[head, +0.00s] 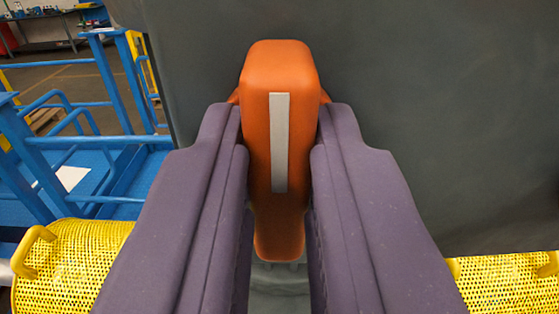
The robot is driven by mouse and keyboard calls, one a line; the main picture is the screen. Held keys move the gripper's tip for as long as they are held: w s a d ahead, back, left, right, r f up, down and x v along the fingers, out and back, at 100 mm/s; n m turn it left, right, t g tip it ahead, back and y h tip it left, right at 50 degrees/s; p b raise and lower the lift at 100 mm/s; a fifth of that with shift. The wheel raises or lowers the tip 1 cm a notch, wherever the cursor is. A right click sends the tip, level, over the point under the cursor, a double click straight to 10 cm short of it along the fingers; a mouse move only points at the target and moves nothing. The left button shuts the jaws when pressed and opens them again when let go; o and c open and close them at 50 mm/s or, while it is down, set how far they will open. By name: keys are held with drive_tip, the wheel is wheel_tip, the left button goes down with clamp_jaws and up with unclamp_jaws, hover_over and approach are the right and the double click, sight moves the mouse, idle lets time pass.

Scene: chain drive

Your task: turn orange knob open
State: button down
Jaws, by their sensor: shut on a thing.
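The orange knob (262,140) is a long rounded handle with a pale grey stripe (280,142) down its face. It stands upright in the picture, in front of a dark grey panel (430,100). My gripper (279,150) has two purple fingers, one on each side of the knob. The fingers are shut on the knob around its middle, and its top end sticks out beyond them. The knob's mount behind it is mostly hidden.
Yellow perforated guards (75,265) lie at the lower left and lower right. Blue railings (100,140) stand beyond the panel's left edge. A workbench (45,25) is far off at the upper left. The panel around the knob looks bare.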

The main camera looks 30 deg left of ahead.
drive_tip(key=shift+m, duration=0.4)
drive_tip(key=m, duration=0.3)
drive_tip(key=shift+w+d+m+b, duration=0.1)
drive_tip(key=shift+m+b, duration=0.2)
drive_tip(key=shift+b, duration=0.1)
drive_tip(key=m, duration=0.4)
drive_tip(key=shift+d+m, duration=0.1)
drive_tip(key=shift+m, duration=0.2)
drive_tip(key=m, duration=0.4)
drive_tip(key=shift+w+f+p, duration=0.1)
drive_tip(key=shift+f+p, duration=0.05)
drive_tip(key=shift+p, duration=0.2)
drive_tip(key=shift+f+m+p, duration=0.15)
drive_tip(key=shift+m+p, duration=0.35)
drive_tip(key=shift+m, duration=1.9)
drive_tip(key=c, duration=1)
unclamp_jaws()
drive_tip(key=shift+w, duration=0.1)
drive_tip(key=shift+c, duration=0.2)
drive_tip(key=shift+d, duration=0.1)
